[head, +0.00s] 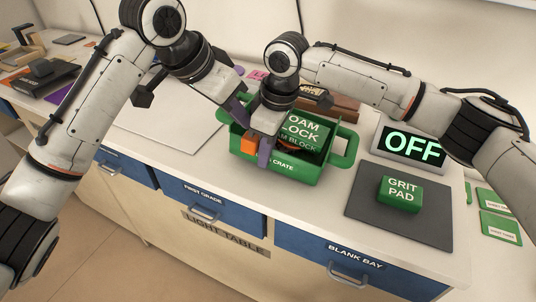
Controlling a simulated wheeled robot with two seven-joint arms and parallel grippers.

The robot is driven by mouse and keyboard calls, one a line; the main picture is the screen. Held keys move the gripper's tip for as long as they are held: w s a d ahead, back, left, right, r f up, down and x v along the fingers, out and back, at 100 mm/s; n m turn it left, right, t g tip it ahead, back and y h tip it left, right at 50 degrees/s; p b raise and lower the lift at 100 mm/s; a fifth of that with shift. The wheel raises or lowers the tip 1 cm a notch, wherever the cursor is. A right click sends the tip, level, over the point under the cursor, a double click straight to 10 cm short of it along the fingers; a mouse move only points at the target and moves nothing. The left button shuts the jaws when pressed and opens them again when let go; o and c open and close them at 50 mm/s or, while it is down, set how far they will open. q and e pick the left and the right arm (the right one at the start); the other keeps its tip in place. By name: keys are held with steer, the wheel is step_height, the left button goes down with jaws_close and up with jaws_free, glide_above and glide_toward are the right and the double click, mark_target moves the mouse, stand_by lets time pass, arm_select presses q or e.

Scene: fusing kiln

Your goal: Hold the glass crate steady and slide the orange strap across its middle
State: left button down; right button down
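The green glass crate (303,173) stands on the light counter, with a loop handle at its right end (345,147). A green foam block (305,132) with white lettering sits inside it. An orange piece (248,145), apparently part of the strap, is at the crate's front left. A little orange also shows by the foam block (289,149). My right gripper (257,147) points down at the crate's front wall, one purple finger right against the orange piece. My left gripper (236,108) is at the crate's left end, partly hidden behind my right wrist.
A grey mat (375,222) with a green grit pad (401,194) lies to the right. A display reading OFF (411,146) stands behind it. A pale panel (165,135) is left of the crate. Blue drawers (211,203) front the counter. A brown box (335,107) is behind the crate.

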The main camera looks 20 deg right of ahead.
arm_select(q)
step_height(320, 180, up, 5)
steer(key=w+n+t, duration=0.2)
steer(key=n, duration=0.2)
steer(key=shift+y, duration=0.4)
steer(key=shift+a+f, duration=0.2)
steer(key=shift+f, duration=0.95)
steer(key=shift+a+f, duration=0.15)
steer(key=shift+f, duration=0.95)
steer(key=shift+s+d+f, duration=0.2)
steer(key=shift+s, duration=0.1)
steer(key=shift+f, duration=0.15)
step_height(320, 180, down, 7)
stand_by(0.3)
